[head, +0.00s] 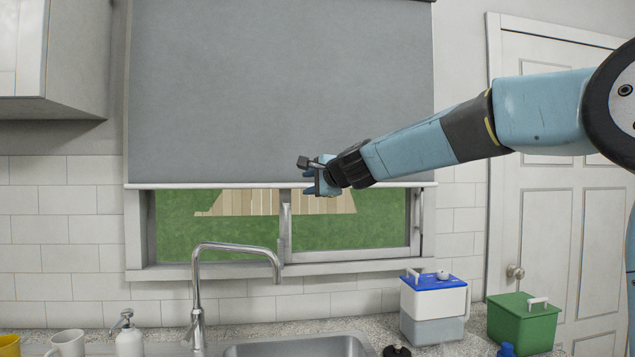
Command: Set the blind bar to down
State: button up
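A grey roller blind (270,90) covers most of the window in the head view. Its pale bottom bar (220,186) hangs level across the window, with the lower part of the glass (350,235) uncovered below it. My gripper (310,175) is in front of the blind near the middle, just above the bar line. It hides a short piece of the bar behind it. I cannot tell whether the fingers touch the bar or whether they are open or shut.
A chrome tap (197,300) rises in front of the window over the sink (295,347). A white box with a blue lid (433,305) and a green box (523,322) stand at the right. A soap dispenser (128,338) stands at the left. A cabinet (52,55) hangs upper left.

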jog(key=shift+v, duration=0.95)
jog(key=shift+s+d, duration=0.3)
jog(key=shift+d, duration=0.05)
jog(key=shift+s, duration=0.3)
dwell(0.3)
